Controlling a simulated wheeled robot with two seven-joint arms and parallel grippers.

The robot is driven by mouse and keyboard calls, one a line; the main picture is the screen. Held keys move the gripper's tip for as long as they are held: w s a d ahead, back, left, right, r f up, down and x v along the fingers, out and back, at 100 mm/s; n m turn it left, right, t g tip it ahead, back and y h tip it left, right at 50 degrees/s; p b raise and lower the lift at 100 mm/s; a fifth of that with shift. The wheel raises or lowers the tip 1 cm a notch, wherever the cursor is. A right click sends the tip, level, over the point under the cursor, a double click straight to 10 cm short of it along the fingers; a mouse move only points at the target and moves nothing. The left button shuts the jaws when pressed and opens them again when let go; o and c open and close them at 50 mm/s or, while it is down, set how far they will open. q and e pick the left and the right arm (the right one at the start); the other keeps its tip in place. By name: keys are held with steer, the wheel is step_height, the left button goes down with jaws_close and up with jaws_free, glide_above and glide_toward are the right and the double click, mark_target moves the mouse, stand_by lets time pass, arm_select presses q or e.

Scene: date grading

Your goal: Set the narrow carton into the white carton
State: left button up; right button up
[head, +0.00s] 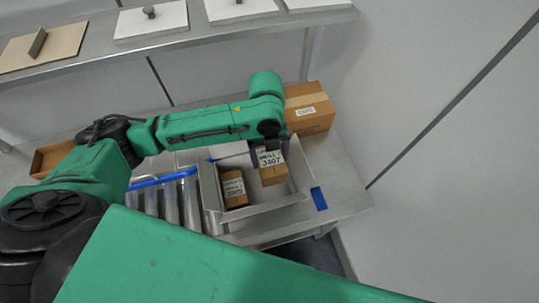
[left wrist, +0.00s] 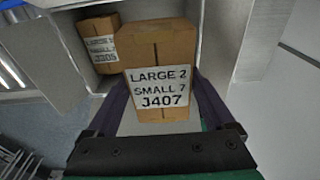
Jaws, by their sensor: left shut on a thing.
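The white carton (head: 278,208) stands open on the metal table at the end of the roller conveyor; its wall also shows in the left wrist view (left wrist: 65,58). My left gripper (head: 268,152) is shut on a narrow brown carton (head: 273,175), labelled "LARGE 2 SMALL 7 J407" in the left wrist view (left wrist: 160,45). It is held at the white carton's opening, toward its right side; whether it touches the floor I cannot tell. Another brown carton (head: 234,190) sits inside at the left, also in the left wrist view (left wrist: 97,50). My right gripper is not in view.
A larger brown box (head: 309,110) stands behind the white carton on the table. Rollers (head: 168,203) with a blue strip lie to the left, and an open brown box (head: 50,158) is farther left. A shelf (head: 180,42) with flat boards runs along the back.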

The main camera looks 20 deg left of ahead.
arm_select(q)
step_height(320, 180, down, 12)
steer(key=b, duration=0.9)
steer(key=shift+s+f+b, duration=0.1)
steer(key=shift+f+b, duration=0.05)
steer(key=shift+b, duration=0.2)
steer(key=shift+p, duration=0.45)
steer(key=shift+f+b, duration=0.35)
steer(key=shift+f, duration=0.6)
stand_by(0.4)
steer(key=o, duration=1.3)
